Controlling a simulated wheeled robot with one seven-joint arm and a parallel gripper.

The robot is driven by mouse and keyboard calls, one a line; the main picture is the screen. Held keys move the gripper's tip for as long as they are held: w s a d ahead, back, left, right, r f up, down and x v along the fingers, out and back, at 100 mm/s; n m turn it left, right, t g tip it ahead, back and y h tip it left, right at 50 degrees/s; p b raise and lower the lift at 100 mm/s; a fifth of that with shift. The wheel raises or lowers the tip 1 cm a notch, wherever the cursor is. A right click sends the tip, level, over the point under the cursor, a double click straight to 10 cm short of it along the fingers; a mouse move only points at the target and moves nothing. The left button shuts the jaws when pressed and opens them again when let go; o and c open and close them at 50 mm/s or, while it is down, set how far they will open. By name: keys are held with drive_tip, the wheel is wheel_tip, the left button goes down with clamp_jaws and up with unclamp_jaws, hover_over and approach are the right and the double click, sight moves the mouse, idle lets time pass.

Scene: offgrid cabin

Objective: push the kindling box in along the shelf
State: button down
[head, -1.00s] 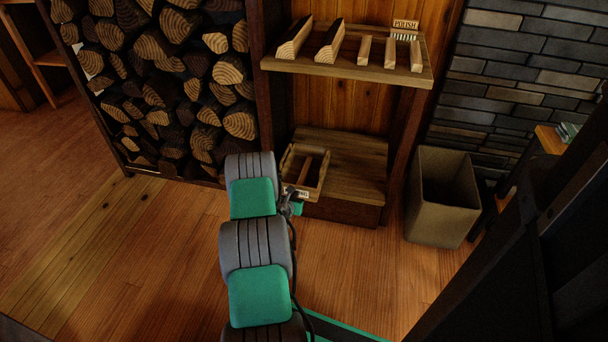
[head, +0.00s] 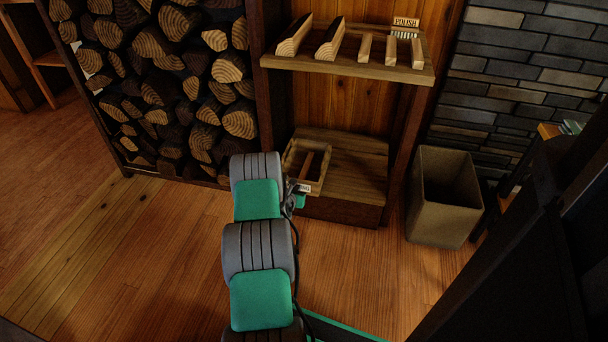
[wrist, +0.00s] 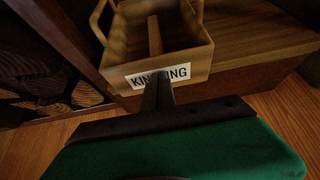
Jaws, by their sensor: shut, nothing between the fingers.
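The kindling box (head: 305,167) is an open wooden box with a dividing bar and a white label on its front. It sits at the left end of the low wooden shelf (head: 350,165), next to the dark left upright. In the wrist view the box (wrist: 190,58) shows its label, partly covered by my fingers. My gripper (wrist: 157,80) is shut and empty, its fingertips at the label on the box's front face; they look to be touching it. In the head view my gripper is mostly hidden behind my arm.
A stack of firewood (head: 165,80) stands to the left. A tan bin (head: 443,195) stands on the floor to the right. The low shelf is bare right of the box.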

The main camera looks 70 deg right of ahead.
sight(301, 177)
drive_tip(key=shift+w+d+b, duration=0.25)
drive_tip(key=shift+d+b, duration=0.8)
drive_tip(key=shift+d, duration=0.6)
drive_tip(key=shift+w+d+b, duration=0.2)
drive_tip(key=shift+d+b, duration=0.8)
drive_tip(key=shift+d, duration=0.65)
drive_tip(key=shift+a, duration=0.15)
drive_tip(key=shift+s+a+r+p, duration=0.15)
drive_tip(key=shift+a+p, duration=0.95)
drive_tip(key=shift+s+a+p, duration=0.2)
drive_tip(key=shift+a+p, duration=0.5)
drive_tip(key=shift+a, duration=0.7)
drive_tip(key=shift+s+a+p, duration=0.2)
drive_tip(key=shift+a+p, duration=0.5)
drive_tip(key=shift+a, duration=0.65)
